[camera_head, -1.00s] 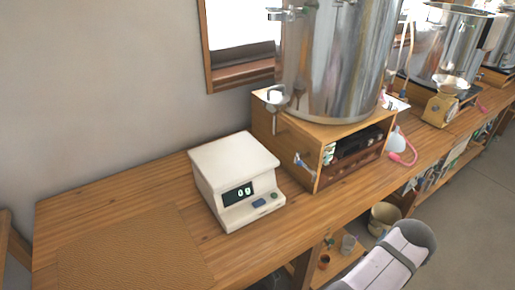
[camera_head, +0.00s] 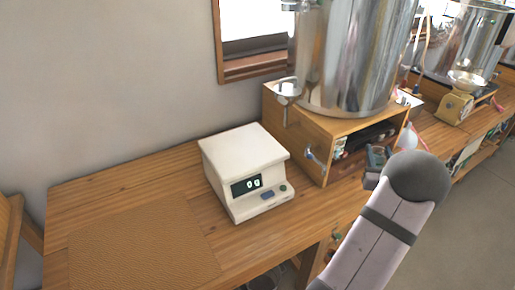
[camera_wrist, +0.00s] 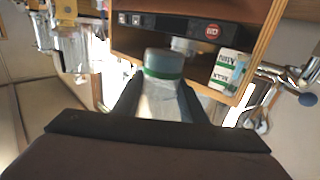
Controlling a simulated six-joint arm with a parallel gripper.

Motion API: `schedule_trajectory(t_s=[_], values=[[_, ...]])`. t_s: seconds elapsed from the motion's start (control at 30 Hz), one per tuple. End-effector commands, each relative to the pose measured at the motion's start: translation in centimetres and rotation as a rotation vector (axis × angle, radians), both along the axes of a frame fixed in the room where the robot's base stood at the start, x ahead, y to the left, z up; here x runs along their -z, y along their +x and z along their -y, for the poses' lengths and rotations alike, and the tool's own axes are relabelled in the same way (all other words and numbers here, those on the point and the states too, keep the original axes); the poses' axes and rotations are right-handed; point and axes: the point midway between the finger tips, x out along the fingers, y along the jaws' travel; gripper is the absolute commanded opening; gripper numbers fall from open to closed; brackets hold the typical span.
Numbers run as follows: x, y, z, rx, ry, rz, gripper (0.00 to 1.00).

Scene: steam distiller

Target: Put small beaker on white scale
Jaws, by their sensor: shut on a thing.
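The white scale (camera_head: 243,152) stands on the wooden bench, its top plate bare and its display lit with zeros. My gripper (camera_head: 377,158) is to the right of the scale, in front of the wooden box's open front. In the wrist view my gripper (camera_wrist: 158,98) is shut on a small clear vessel with a green band and greyish end, which looks like the small beaker (camera_wrist: 163,66). The dark fingers lie on both sides of it. In the head view the beaker cannot be made out clearly against the gripper and box.
The wooden box (camera_head: 296,125) carries a large steel vessel (camera_head: 355,60) just right of the scale. A small carton (camera_wrist: 229,70) is at the box's opening. A tan mat (camera_head: 140,250) lies on the bench at left, with bare wood around it.

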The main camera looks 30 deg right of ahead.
Motion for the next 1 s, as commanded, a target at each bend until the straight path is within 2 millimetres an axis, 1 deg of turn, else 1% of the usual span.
schedule_trajectory(t_s=[0.03,0.1,0.17,0.2,0.27,0.3,0.4,0.47,0.5,0.57,0.6,0.67,0.7,0.8,0.9,1.0], values=[[-2.1,1.5,-0.9,-0.053,-0.012,0.002,0.11],[-4.3,3.4,-2.2,-0.127,-0.011,0.001,0.11],[-6.2,4.8,-3.5,-0.19,-0.013,0.0,0.11],[-7.5,5.7,-4.4,-0.235,-0.012,0.001,0.11],[-9.3,7.0,-5.9,-0.303,-0.013,0.0,0.11],[-10.5,7.8,-7.0,-0.347,-0.013,0.0,0.11],[-13.1,9.8,-9.8,-0.462,-0.012,-0.001,0.11],[-14.4,11.1,-11.7,-0.531,-0.01,-0.001,0.11],[-15.1,12.0,-12.9,-0.574,-0.01,-0.002,0.11],[-15.9,13.5,-14.8,-0.634,-0.007,0.0,0.11],[-16.3,14.7,-16.1,-0.669,-0.007,-0.001,0.11],[-16.6,16.5,-18.0,-0.712,-0.004,0.001,0.11],[-16.6,17.7,-19.2,-0.732,-0.004,0.0,0.11],[-16.4,20.4,-21.7,-0.763,-0.001,0.0,0.11],[-16.3,22.5,-23.9,-0.78,-0.001,0.002,0.11],[-16.2,24.1,-25.9,-0.793,-0.001,0.002,0.11]])
